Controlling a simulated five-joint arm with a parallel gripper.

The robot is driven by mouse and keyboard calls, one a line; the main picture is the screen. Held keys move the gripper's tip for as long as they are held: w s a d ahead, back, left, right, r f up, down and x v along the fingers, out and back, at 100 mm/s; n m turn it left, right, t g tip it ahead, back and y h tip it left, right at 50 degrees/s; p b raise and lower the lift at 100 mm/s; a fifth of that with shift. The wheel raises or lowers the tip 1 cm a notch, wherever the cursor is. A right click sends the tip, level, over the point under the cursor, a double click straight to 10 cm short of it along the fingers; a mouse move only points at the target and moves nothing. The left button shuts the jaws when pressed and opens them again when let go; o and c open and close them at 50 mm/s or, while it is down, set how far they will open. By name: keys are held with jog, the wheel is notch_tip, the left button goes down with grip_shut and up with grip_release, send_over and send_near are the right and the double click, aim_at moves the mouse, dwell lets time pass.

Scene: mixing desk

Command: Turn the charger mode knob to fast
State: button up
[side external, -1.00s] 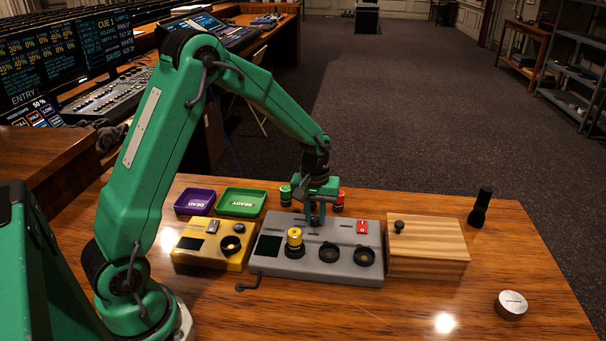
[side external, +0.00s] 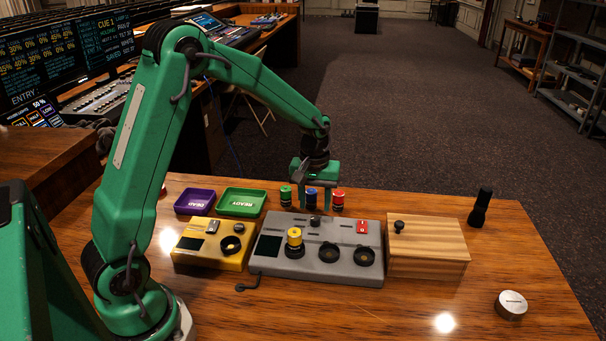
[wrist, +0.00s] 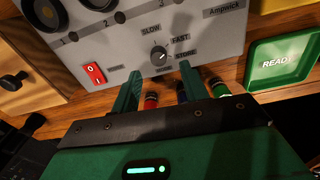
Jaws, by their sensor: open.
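The grey charger (side external: 340,237) stands mid-desk. Its dark mode knob (side external: 314,221) is on the back part of the top. In the wrist view the knob (wrist: 159,56) has a light pointer mark facing up and right, roughly toward the FAST label (wrist: 181,38). SLOW is printed at its upper left and STORE at its right. I cannot tell the exact setting from the small mark. My gripper (side external: 314,204) is open and empty, just behind and above the knob. In the wrist view its fingertips (wrist: 160,68) are spread apart, clear of the knob.
Green (side external: 286,196), blue (side external: 311,196) and red (side external: 337,200) batteries stand behind the charger. A yellow battery (side external: 294,238) sits in its left socket; two sockets are empty. A yellow tester (side external: 208,246), two trays (side external: 242,212) and a wooden box (side external: 428,248) stand nearby. The right front is mostly clear.

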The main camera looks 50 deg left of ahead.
aim_at(313, 218)
jog(key=shift+r, duration=1.85)
jog(key=s+d+r+m+t, duration=0.3)
jog(key=s+d+r+m, duration=0.1)
jog(key=s+r, duration=0.65)
jog(key=s+d+r+m+t, duration=0.2)
jog(key=s+m, duration=0.2)
jog(key=s, duration=0.7)
jog(key=shift+s, duration=0.4)
